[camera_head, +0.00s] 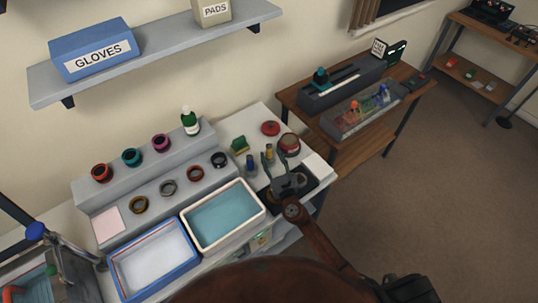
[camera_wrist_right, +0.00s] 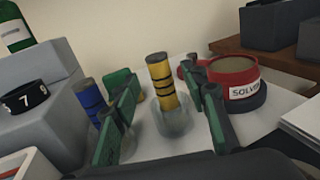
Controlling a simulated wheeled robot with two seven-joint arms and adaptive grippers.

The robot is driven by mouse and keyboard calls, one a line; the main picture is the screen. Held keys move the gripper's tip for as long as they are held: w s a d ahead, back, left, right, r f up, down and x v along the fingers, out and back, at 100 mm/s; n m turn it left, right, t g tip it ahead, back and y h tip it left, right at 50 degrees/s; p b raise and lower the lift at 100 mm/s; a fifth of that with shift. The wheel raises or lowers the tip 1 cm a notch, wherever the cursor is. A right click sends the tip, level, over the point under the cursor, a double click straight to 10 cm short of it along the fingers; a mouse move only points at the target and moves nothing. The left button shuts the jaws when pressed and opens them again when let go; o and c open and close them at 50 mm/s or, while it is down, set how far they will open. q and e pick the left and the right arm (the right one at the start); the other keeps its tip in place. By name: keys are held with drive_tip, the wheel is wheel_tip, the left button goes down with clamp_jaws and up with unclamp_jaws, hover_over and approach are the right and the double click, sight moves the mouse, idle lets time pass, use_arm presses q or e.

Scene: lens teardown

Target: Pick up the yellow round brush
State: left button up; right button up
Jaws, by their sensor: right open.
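The yellow round brush (camera_wrist_right: 161,85) stands upright in a clear glass holder (camera_wrist_right: 172,124) in the right wrist view. It has dark bands around it. In the head view the brush (camera_head: 269,149) shows small beside my right gripper (camera_head: 276,164). The right gripper is open. In the wrist view its two green-padded fingers (camera_wrist_right: 168,98) stand on either side of the brush, with gaps visible and nothing held. My left gripper is not in view.
A blue brush (camera_wrist_right: 91,96) stands to the left and a red solvent tin (camera_wrist_right: 232,80) to the right. A green sponge (camera_head: 239,145) lies close by. A white-rimmed tray of liquid (camera_head: 262,207) and a grey stepped rack (camera_head: 150,172) with several rings are farther left.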

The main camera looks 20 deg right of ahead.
sight(270, 152)
drive_tip(key=w, duration=0.4)
drive_tip(key=shift+f, duration=0.1)
drive_tip(key=shift+c, duration=0.3)
clamp_jaws()
